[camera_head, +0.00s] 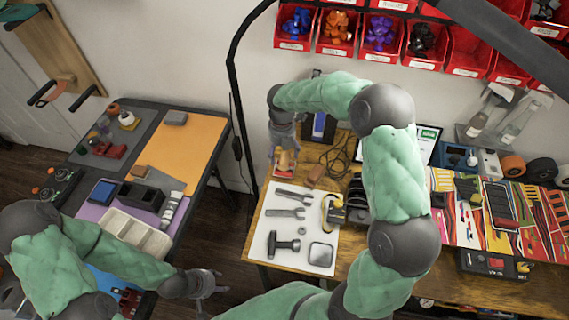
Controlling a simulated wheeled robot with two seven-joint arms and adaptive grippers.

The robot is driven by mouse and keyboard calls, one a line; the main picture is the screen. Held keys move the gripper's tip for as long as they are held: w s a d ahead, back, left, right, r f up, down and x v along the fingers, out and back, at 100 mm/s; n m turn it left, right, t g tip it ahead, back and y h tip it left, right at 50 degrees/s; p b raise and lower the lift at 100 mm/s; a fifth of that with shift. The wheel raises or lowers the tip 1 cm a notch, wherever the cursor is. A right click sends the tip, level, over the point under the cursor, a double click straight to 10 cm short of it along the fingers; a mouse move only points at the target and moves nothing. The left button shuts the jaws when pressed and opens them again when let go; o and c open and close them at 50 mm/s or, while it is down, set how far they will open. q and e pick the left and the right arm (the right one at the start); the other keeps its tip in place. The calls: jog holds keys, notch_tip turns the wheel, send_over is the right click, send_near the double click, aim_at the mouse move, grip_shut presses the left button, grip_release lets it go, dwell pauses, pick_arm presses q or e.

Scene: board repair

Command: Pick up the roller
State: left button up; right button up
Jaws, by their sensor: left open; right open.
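No roller can be made out with certainty. A small orange and tan object (286,162), too small to identify, lies at the back left corner of the wooden table (257,228). My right gripper (285,143) is just above it, pointing down, open; I cannot tell whether the fingers touch it. My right arm reaches across the table and hides part of its middle. My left gripper (212,283) is open and empty at the bottom, over the gap near the left table's right side.
A white tool board (262,243) holds wrenches, a hammer and a square piece. A brown block (315,173) lies beside the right gripper. Red bins (294,44) hang on the wall. The left table (214,140) carries trays and parts.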

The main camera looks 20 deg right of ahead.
aim_at(282, 158)
notch_tip(282, 158, down, 4)
jog(key=shift+s+f+b, duration=0.15)
jog(key=shift+f+b, duration=0.05)
jog(key=shift+b, duration=0.65)
jog(key=shift+r, duration=0.1)
grip_shut()
